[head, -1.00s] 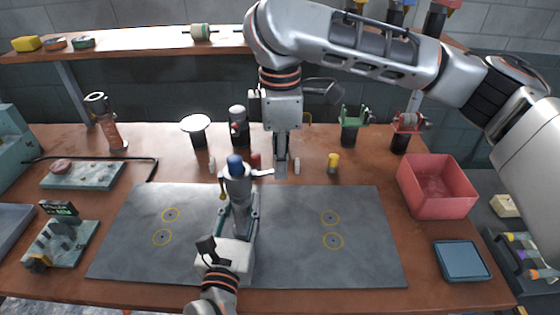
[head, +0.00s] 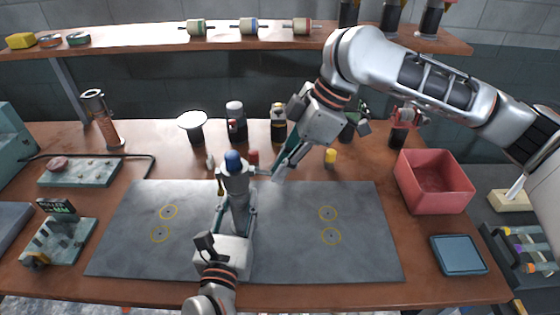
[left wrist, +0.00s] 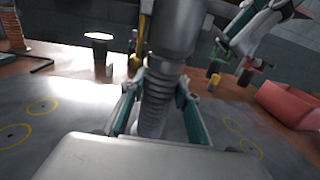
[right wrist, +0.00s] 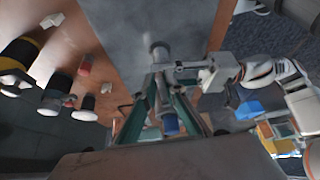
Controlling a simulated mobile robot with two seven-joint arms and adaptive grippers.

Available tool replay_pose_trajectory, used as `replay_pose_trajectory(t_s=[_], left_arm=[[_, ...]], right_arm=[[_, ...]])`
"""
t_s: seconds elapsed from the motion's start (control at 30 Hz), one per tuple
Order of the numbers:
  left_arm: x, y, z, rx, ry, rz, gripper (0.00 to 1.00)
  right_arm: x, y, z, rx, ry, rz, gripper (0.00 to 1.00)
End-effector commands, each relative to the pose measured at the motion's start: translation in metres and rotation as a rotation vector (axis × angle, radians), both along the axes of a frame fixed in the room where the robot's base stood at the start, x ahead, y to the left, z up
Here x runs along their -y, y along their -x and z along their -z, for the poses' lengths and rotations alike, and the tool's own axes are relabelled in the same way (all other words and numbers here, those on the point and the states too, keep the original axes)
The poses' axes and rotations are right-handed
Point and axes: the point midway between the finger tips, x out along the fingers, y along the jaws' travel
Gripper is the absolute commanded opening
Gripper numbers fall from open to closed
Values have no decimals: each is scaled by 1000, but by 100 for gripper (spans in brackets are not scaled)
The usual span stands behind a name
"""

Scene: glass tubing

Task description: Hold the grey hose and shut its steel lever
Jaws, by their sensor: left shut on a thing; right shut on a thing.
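The steel lever (head: 262,173) sticks out from the coupling to the right in the head view. My right gripper (head: 281,172) is tilted, with its fingertips at the lever's outer end and closed on it; the exact contact is hard to see.
Small bottles and a yellow-capped piece (head: 330,157) stand behind the mat (head: 350,265). A red bin (head: 436,200) and a blue tray (head: 460,256) are at the right. Fixture boards (head: 80,172) lie at the left. The mat's right half is clear.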

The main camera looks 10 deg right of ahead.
Motion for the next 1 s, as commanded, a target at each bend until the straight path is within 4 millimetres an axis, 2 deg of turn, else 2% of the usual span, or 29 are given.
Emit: replay_pose_trajectory(t_s=[0.37, 1.0], left_arm=[[1, 0, 0, 0, 0, 1, 0], [1, 0, 0, 0, -1, 1, 0]], right_arm=[[-2, 2, 24, 23, -356, 5, 0], [-24, -1, 50, 79, -959, 5, 0]])
